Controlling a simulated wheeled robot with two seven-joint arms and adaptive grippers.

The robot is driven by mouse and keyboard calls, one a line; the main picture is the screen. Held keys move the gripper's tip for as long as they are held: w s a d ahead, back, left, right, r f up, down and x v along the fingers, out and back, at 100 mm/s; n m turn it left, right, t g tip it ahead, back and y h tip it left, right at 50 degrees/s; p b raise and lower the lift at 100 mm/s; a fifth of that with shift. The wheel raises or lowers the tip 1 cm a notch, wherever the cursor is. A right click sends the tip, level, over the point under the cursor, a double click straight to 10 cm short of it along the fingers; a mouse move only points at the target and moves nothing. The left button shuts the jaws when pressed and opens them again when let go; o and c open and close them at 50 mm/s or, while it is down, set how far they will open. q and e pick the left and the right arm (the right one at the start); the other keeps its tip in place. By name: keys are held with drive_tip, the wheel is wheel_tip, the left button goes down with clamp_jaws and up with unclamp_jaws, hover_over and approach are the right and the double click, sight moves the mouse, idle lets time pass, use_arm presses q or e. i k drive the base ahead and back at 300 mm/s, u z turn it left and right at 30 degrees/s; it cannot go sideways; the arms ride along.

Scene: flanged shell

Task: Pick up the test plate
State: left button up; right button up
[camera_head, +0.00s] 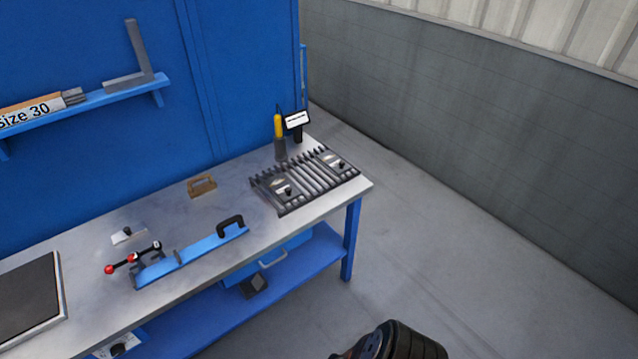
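A small light metal plate with a black knob (127,235) lies flat on the bench top at the left, behind a blue clamp fixture. Two similar knobbed plates show at the dark slotted rack, one at its near left (287,191) and one at its far right (338,164). I cannot tell from this view which of them is the test plate. No gripper fingers show. A dark rounded part of mine is at the bottom edge, away from the bench. Nothing of mine touches any plate.
The metal bench (215,213) has a blue fixture (190,258) with red-knobbed levers and a black handle. A brown bracket (202,186), a yellow-handled tool (279,130) and a small sign (297,121) stand behind. A dark-topped panel (28,300) is at left. Floor right is clear.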

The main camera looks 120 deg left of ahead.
sight(128, 233)
drive_tip(key=u, duration=5.45)
drive_tip(key=i, duration=1.45)
drive_tip(key=u, duration=0.4)
